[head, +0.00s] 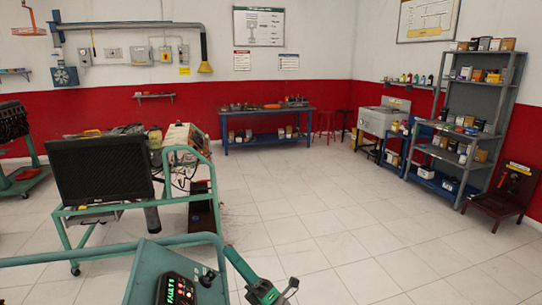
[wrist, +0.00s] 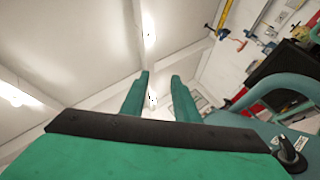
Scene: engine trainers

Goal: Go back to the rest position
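My gripper (wrist: 160,78) shows in the wrist view with its two green fingers apart and pointing up towards the ceiling. Nothing is between the fingers. In the head view, a green and dark shape (head: 258,290) at the bottom edge looks like part of my gripper, beside a teal control panel (head: 150,268). The panel has a lit red display (head: 178,290) and a black knob (head: 207,277). A black knob (wrist: 289,150) also shows close to the right of my gripper in the wrist view.
A teal tube rail (head: 110,252) runs across the lower left. Behind it stands a green-framed engine trainer (head: 100,168) with a black radiator. A blue workbench (head: 265,113), a sink (head: 383,118) and a grey shelf (head: 470,110) line the walls. The tiled floor (head: 330,220) is clear in the middle and right.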

